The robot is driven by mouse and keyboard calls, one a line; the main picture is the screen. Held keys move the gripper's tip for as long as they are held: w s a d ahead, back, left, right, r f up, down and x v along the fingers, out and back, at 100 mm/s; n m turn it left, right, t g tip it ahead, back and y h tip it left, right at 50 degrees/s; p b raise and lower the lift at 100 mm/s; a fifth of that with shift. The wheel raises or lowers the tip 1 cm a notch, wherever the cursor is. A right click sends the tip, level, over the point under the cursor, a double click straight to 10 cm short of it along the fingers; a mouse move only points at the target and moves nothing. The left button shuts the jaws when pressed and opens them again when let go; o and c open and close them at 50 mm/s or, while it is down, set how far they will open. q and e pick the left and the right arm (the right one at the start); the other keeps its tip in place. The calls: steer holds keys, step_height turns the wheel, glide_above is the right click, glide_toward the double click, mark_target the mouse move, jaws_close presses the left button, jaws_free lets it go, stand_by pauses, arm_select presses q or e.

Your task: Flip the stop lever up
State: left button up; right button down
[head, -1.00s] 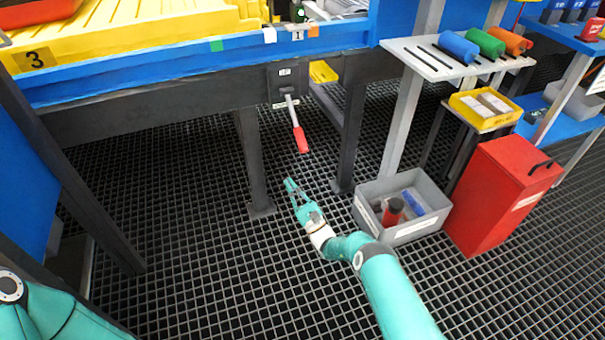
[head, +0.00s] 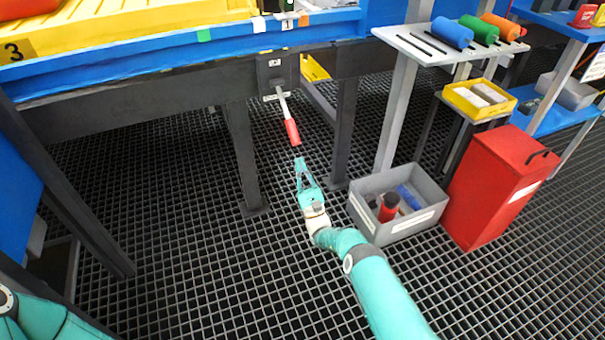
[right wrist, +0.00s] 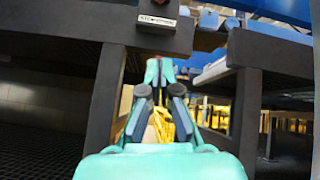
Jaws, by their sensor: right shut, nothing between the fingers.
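The stop lever (head: 292,131) has a grey shaft and a red grip. It hangs down, slanting slightly right, from a dark box (head: 270,72) on the conveyor's front beam. My right gripper (head: 299,161) is shut and empty, pointing up in the picture just below the end of the red grip, with a small gap between them in the head view. In the right wrist view the closed fingertips (right wrist: 160,64) point toward a dark block with a white label (right wrist: 157,20); I cannot make out the lever there. My left gripper is out of view.
The blue conveyor rail (head: 150,62) and dark legs (head: 244,155) stand around the lever. A grey bin (head: 372,222) with red and blue items and a red cabinet (head: 492,185) stand to the right. The grid floor left of my right arm is clear.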

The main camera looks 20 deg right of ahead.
mark_target(294, 142)
steer(key=shift+w+a+r, duration=0.2)
steer(key=shift+w+r, duration=0.1)
steer(key=shift+r, duration=1)
steer(key=shift+w+a+r, duration=0.2)
steer(key=shift+w+r, duration=0.1)
steer(key=shift+r, duration=0.95)
steer(key=shift+w+a+r, duration=0.2)
steer(key=shift+w+r, duration=0.1)
steer(key=shift+r, duration=1)
steer(key=shift+r+p, duration=0.1)
steer(key=shift+p, duration=0.2)
